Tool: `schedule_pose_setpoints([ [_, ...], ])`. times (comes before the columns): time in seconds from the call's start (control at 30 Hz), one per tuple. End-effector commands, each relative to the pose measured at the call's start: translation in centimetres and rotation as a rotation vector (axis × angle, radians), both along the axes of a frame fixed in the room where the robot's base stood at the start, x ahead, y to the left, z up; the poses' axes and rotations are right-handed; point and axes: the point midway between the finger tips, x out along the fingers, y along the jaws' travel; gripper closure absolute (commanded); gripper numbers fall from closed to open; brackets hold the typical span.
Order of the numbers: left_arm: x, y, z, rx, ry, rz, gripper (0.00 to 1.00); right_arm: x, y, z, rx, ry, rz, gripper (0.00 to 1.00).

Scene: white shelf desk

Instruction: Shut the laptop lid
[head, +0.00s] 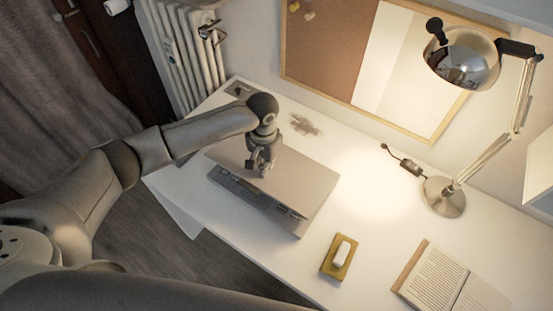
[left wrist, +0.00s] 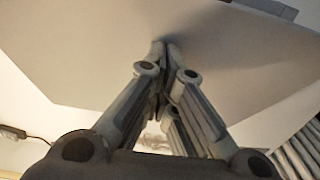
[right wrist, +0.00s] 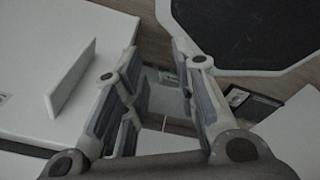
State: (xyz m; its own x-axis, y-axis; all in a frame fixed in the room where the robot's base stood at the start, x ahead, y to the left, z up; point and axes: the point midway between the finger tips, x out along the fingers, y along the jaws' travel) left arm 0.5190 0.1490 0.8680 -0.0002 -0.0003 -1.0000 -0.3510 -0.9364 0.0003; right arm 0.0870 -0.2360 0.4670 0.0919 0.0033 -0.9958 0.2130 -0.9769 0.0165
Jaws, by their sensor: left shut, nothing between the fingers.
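My left gripper (head: 260,168) is shut and empty, pointing down at the lid's upper face. In the left wrist view its fingertips (left wrist: 166,48) meet or nearly meet the plain lid surface (left wrist: 85,55). My right gripper (right wrist: 156,50) is open and empty, away from the laptop; it shows only in the right wrist view.
A desk lamp (head: 443,197) stands at the right rear. A yellow dish with a white bar (head: 340,257) lies right of the laptop, and an open book (head: 440,280) beyond it. A corkboard (head: 325,45) is on the wall.

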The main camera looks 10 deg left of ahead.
Motion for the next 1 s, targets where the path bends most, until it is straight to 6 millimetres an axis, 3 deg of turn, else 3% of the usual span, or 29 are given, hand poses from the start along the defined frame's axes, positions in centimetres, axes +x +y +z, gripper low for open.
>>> schedule_pose_setpoints([
  [1.0, 0.0, 0.0, -4.2, 0.000, 0.000, 0.000, 1.00, 0.0, 0.0, -1.8, 0.000, 0.000, 0.000, 0.73],
])
